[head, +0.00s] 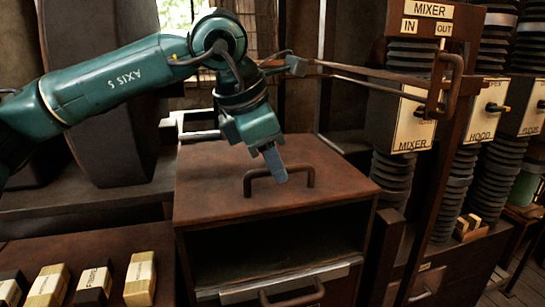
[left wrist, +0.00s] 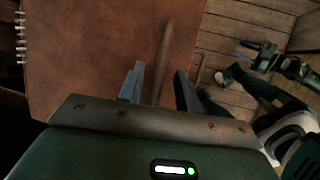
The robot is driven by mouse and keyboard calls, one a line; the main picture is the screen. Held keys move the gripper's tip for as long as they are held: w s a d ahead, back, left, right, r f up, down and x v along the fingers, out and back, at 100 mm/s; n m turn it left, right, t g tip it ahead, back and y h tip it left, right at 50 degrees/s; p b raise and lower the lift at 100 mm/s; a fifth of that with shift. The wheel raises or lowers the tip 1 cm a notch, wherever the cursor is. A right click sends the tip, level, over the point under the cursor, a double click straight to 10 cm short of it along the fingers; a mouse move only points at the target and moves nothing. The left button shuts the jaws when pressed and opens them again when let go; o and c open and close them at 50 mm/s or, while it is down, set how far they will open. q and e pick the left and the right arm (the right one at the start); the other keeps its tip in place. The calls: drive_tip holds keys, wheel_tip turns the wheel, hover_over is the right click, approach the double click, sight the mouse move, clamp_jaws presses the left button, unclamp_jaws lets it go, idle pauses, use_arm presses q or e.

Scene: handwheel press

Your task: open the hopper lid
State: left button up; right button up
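The hopper lid (head: 215,170) is a flat rust-brown plate lying shut on top of a box. Its bar handle (head: 308,176) stands up near the middle of the lid. My left gripper (head: 275,172) points down at the handle from above. In the left wrist view the lid (left wrist: 90,60) fills the upper left, and the handle bar (left wrist: 162,60) runs between the two fingers of my left gripper (left wrist: 160,85). The fingers are apart, with gaps beside the bar. My right gripper (left wrist: 258,48) appears small at the upper right there; its finger state is unclear.
The box has a dark open front above a lower drawer handle (head: 290,298). Several labelled blocks (head: 140,278) lie on the bench at lower left. Black bellows columns and a MIXER panel (head: 412,125) stand to the right. A brown lever frame (head: 448,85) is nearby.

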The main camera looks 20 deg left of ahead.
use_arm(q)
clamp_jaws()
idle(0.4)
